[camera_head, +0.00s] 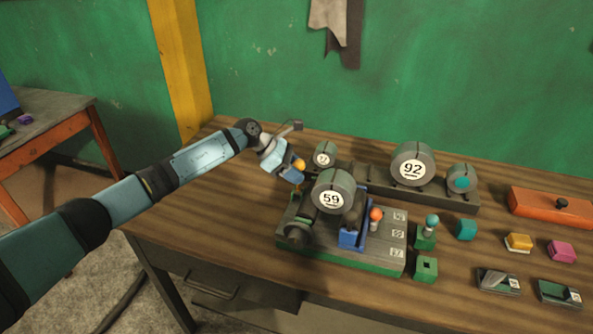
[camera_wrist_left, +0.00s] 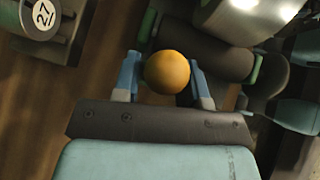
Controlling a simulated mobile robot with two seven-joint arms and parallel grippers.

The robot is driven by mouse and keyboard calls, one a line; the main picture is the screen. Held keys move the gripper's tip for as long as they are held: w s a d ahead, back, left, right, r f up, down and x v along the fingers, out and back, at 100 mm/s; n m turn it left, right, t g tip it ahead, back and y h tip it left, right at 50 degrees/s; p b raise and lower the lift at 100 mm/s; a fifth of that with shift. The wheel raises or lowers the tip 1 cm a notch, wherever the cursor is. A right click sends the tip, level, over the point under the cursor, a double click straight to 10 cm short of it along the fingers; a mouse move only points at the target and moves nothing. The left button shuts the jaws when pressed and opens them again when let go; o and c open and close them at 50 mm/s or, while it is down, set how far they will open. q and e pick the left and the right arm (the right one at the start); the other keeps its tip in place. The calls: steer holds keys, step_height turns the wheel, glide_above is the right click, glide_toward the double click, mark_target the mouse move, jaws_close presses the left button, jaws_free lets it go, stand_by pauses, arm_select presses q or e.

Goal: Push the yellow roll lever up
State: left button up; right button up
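The yellow-orange ball knob of the roll lever (camera_head: 299,164) shows at the left end of the machine, beside the drum marked 59 (camera_head: 333,193). My left gripper (camera_head: 296,168) is at this knob. In the left wrist view the knob (camera_wrist_left: 166,72) sits between the two blue fingers of my left gripper (camera_wrist_left: 165,78), with the fingers spread to either side. A small gap seems to show at the right finger; whether either finger touches the knob is unclear. The lever's shaft is mostly hidden. My right gripper is in neither view.
A rail behind carries a drum marked 92 (camera_head: 412,165) and smaller drums. An orange-knobbed lever (camera_head: 376,215) and a teal-knobbed lever (camera_head: 431,222) stand to the right. Small coloured blocks and an orange box (camera_head: 545,207) lie farther right. The table's left part (camera_head: 200,215) is clear.

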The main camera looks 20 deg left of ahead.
arm_select(q)
steer(key=shift+a, duration=0.35)
steer(key=b+v, duration=0.1)
steer(key=v, duration=1.2)
steer(key=shift+r+b, duration=0.35)
steer(key=shift+s+f, duration=0.1)
